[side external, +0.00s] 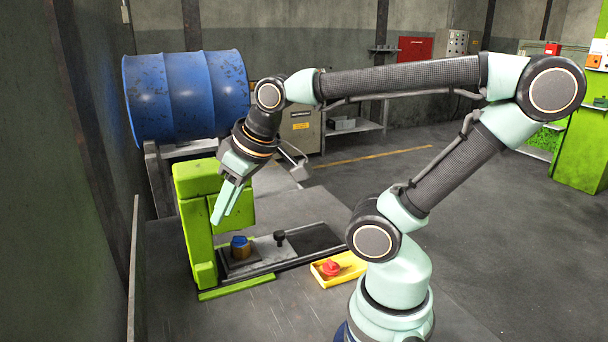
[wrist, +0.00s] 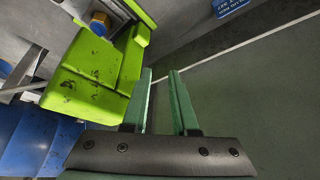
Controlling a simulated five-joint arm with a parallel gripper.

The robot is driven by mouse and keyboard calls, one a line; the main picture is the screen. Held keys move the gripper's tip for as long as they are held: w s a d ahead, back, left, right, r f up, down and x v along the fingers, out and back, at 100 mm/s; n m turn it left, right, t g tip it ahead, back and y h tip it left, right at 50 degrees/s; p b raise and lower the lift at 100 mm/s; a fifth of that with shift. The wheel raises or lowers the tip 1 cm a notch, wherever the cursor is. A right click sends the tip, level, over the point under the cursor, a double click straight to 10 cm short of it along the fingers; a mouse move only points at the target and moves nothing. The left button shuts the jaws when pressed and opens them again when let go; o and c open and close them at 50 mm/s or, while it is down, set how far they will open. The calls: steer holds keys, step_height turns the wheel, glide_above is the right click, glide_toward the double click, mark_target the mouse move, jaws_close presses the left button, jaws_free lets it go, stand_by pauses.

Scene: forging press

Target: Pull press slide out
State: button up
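The green press (side external: 203,225) stands on the table. Its grey slide (side external: 265,253) lies on a dark rail and carries a black knob (side external: 279,238). A brass-coloured part with a blue top (side external: 240,250) sits on the slide's left end, at the press. My gripper (side external: 222,220) hangs above the slide, beside the press head and up and left of the knob, touching nothing that I can see. In the wrist view my gripper (wrist: 159,75) has its fingers apart with nothing between them. The press (wrist: 95,75) and the brass-and-blue part (wrist: 100,24) show at upper left there; the knob cannot be made out.
A yellow box with a red button (side external: 331,268) sits right of the rail. A blue barrel (side external: 186,95) lies on a stand behind the press. A wall (side external: 60,200) is close on the left. The floor at right is clear.

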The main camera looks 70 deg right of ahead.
steer(key=o, duration=0.5)
steer(key=shift+d+f, duration=0.15)
steer(key=shift+d, duration=0.15)
steer(key=g, duration=0.6)
glide_above(279, 232)
step_height(279, 232, down, 12)
steer(key=shift+a+f, duration=0.1)
steer(key=shift+f, duration=3.7)
jaws_close()
